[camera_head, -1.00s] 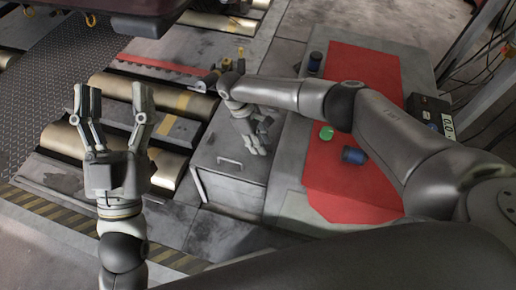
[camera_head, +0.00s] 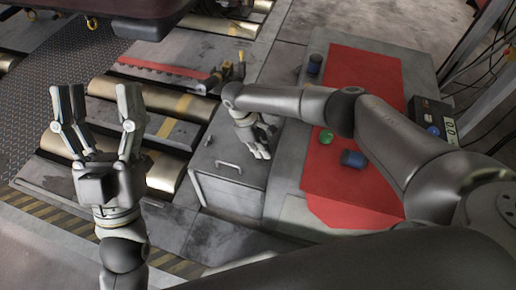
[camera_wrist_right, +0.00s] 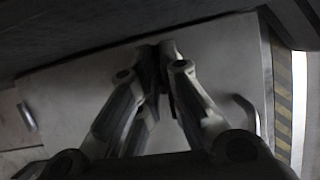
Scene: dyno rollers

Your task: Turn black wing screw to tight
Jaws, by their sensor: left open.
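I cannot pick out the black wing screw with certainty in either view. My right gripper (camera_head: 262,152) points down at the near right side of the grey metal box (camera_head: 228,190) in the head view, and its fingertips are partly hidden. In the right wrist view, the fingers of this gripper (camera_wrist_right: 160,50) come close together against a grey panel. A dark patch lies between them, and I cannot tell whether it is the screw or shadow. My left gripper (camera_head: 96,100) is raised at the left, open and empty, with its fingers apart.
The box has a handle (camera_head: 228,166); a handle (camera_wrist_right: 247,112) also shows in the wrist view. A red mat (camera_head: 350,190) on the right bears a blue cylinder (camera_head: 353,159) and a green round thing (camera_head: 326,137). A display box (camera_head: 432,113) stands beyond. Metal rollers (camera_head: 150,100) lie left.

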